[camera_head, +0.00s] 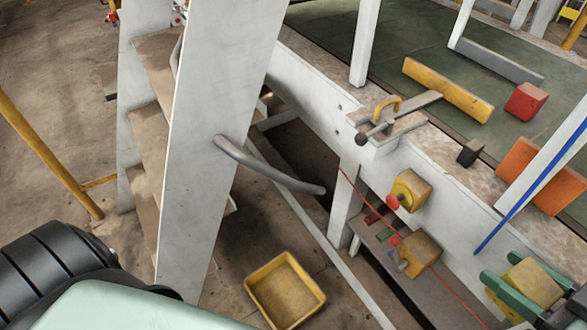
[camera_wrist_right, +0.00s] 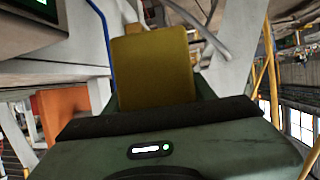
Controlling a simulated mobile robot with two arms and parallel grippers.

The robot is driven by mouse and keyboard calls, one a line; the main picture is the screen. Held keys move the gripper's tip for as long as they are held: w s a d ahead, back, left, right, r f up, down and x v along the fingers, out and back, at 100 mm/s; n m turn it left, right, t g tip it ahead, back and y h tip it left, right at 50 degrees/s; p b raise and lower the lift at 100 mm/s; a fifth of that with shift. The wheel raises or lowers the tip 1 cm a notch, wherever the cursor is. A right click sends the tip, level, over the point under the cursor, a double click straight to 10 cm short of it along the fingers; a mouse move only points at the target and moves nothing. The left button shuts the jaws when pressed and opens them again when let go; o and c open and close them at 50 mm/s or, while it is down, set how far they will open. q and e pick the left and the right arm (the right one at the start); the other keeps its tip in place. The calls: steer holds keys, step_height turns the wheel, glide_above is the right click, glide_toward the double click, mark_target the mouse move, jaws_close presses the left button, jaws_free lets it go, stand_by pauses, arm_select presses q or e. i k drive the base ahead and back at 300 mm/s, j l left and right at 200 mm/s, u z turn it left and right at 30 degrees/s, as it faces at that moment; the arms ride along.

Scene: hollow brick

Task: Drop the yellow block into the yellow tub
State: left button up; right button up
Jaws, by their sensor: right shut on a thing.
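The yellow block (camera_head: 535,284) is at the lower right of the head view, between the green fingers of my right gripper (camera_head: 499,268). The gripper is shut on it. In the right wrist view the block (camera_wrist_right: 153,70) stands up from the gripper and fills the middle. The yellow tub (camera_head: 309,292) is a shallow square tray on the brown floor at the bottom centre of the head view. Its inside looks empty. The block is well to the right of the tub, apart from it. My left gripper is not in view.
White stairs (camera_head: 215,110) with a grey handrail (camera_head: 265,168) stand left of the tub. Two yellow boxes with red knobs (camera_head: 410,190) (camera_head: 420,250) sit on the platform side between tub and gripper. A blue bar (camera_head: 530,188) and orange block (camera_head: 538,176) are near the gripper.

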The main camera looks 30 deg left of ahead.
mark_target(287, 296)
steer(key=l+u, duration=0.1)
steer(key=u, duration=0.65)
steer(key=k+l+u, duration=0.1)
steer(key=u, duration=0.65)
steer(key=k+l, duration=0.25)
steer(key=k, duration=0.15)
steer(key=k+l, duration=0.2)
steer(key=k, duration=0.2)
steer(key=k+l, duration=0.25)
steer(key=i, duration=0.4)
steer(key=i+j, duration=0.15)
steer(key=j, duration=0.2)
steer(key=i+j, duration=0.2)
steer(key=i+j+z, duration=0.1)
steer(key=j, duration=0.35)
steer(key=i+j, duration=0.2)
steer(key=j, duration=0.15)
steer(key=i+j, duration=0.15)
steer(key=j, duration=0.15)
steer(key=i+j+z, duration=0.1)
steer(key=j, duration=0.25)
steer(key=i, duration=0.05)
